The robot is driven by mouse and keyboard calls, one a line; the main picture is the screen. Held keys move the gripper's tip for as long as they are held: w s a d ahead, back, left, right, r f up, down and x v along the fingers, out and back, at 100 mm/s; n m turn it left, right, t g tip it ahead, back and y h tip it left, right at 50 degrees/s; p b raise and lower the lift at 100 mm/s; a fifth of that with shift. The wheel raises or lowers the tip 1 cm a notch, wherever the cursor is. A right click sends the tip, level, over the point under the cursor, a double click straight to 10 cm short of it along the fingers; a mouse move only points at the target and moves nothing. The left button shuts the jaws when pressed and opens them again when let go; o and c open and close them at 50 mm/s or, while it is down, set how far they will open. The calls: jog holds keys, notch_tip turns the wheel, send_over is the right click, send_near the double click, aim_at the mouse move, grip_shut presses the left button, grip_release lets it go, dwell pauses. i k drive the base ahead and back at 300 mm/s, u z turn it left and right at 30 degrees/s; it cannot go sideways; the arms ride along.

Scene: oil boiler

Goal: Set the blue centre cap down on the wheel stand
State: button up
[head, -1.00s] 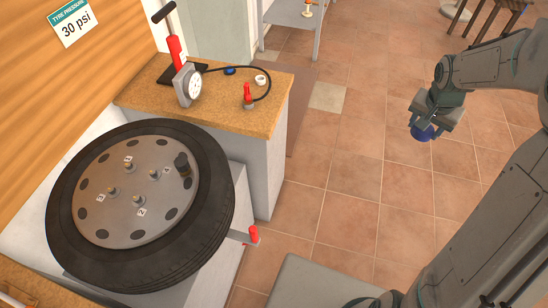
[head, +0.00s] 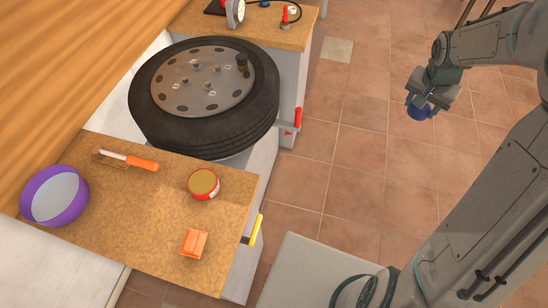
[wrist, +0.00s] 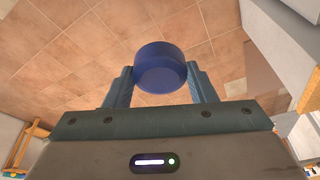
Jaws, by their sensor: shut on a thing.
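The blue centre cap (head: 418,113) is a short round blue piece. My gripper (head: 422,103) is shut on it and holds it above the tiled floor, at the right in the head view. In the wrist view the cap (wrist: 161,68) sits between the two fingertips (wrist: 163,80). The wheel stand (head: 264,160) is a pale block at the left in the head view, mostly hidden under a black tyre (head: 150,108). The grey wheel disc (head: 205,80) faces up, with several studs and dark holes. The gripper is well to the right of the stand.
A near worktop (head: 140,205) holds a purple bowl (head: 55,196), an orange-handled tool (head: 130,159), an open tin (head: 203,183) and an orange block (head: 194,243). Red (head: 297,119) and yellow (head: 256,229) handles stick out on the right side. A far worktop (head: 270,32) holds a gauge. The floor between is clear.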

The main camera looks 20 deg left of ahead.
aim_at(136, 221)
jog(key=k, duration=1)
jog(key=u, duration=1.65)
jog(key=i, duration=0.5)
jog(key=u, duration=0.05)
